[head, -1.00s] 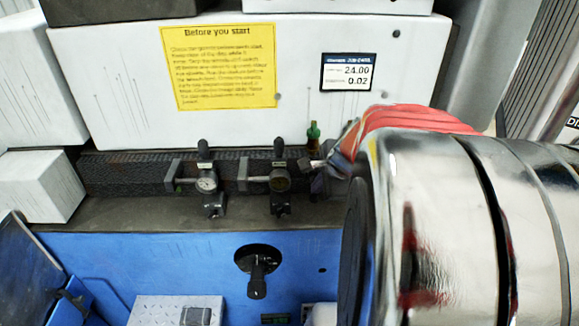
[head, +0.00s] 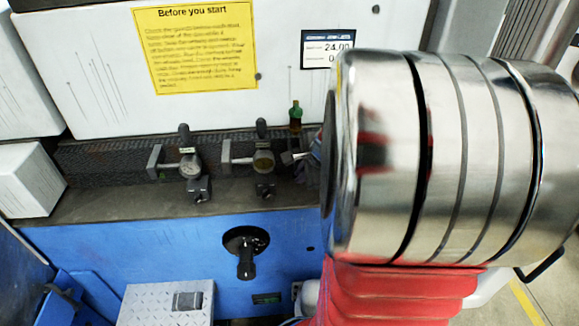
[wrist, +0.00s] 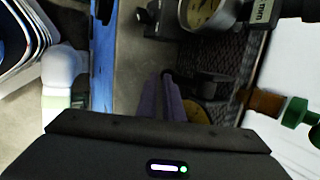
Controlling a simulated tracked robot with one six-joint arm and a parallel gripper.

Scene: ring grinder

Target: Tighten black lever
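In the head view, two gauge holders stand on the dark rail, each with an upright black lever: a left black lever (head: 184,137) and a middle black lever (head: 262,128). A third holder (head: 290,157) at the right is mostly hidden by my chrome arm. A black handle (head: 246,262) points down on the blue front panel. The pictures do not show which lever is meant. In the wrist view, my gripper (wrist: 166,80) has two purple fingers close together, beside dark holder parts (wrist: 212,88) and a partly covered dial. Whether anything is between them is unclear.
The blue panel (head: 130,250), a yellow notice (head: 195,50) and a metal plate box (head: 165,303) lie around. The rail's front ledge is clear.

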